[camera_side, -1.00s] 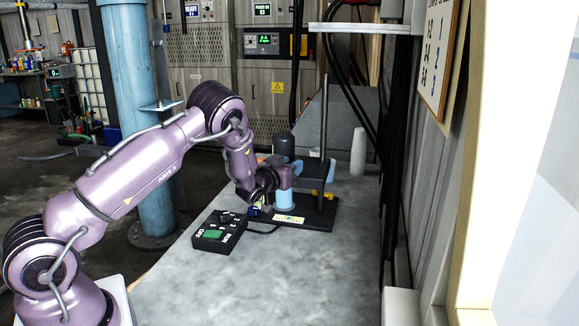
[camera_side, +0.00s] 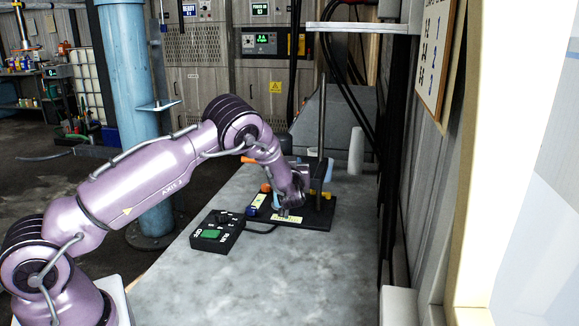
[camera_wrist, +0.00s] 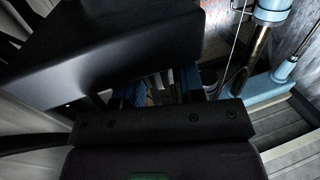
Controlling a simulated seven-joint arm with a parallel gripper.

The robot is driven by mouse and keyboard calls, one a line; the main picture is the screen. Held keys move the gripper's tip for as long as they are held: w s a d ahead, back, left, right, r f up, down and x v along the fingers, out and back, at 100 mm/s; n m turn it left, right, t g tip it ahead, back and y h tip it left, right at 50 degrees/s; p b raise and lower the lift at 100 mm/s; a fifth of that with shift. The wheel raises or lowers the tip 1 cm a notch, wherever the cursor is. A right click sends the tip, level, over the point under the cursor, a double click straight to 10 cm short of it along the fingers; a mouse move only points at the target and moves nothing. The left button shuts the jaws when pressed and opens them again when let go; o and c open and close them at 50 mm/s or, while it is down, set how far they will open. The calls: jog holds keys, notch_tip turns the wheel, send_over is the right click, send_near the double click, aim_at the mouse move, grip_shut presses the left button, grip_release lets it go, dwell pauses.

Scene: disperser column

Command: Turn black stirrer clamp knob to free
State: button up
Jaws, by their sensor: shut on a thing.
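The disperser stand has a grey upright column (camera_side: 321,115) on a black base plate (camera_side: 312,221), with a blue clamp part (camera_side: 325,171) on the column. My gripper (camera_side: 290,205) is low beside the column, over the base plate, and my wrist covers much of the stand. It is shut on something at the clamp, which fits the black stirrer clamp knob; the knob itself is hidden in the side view. In the wrist view a large black block fills the upper left, and a blue clamp part (camera_wrist: 268,88) with a metal rod shows at the right.
A black control box (camera_side: 217,232) with a green display sits left of the base plate, with a cable to it. A white cylinder (camera_side: 356,150) stands behind, near the wall. The front of the grey bench (camera_side: 280,290) is clear.

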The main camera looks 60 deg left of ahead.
dwell(0.4)
jog(key=o, duration=0.9)
jog(key=shift+d, duration=0.1)
jog(key=v, duration=1.3)
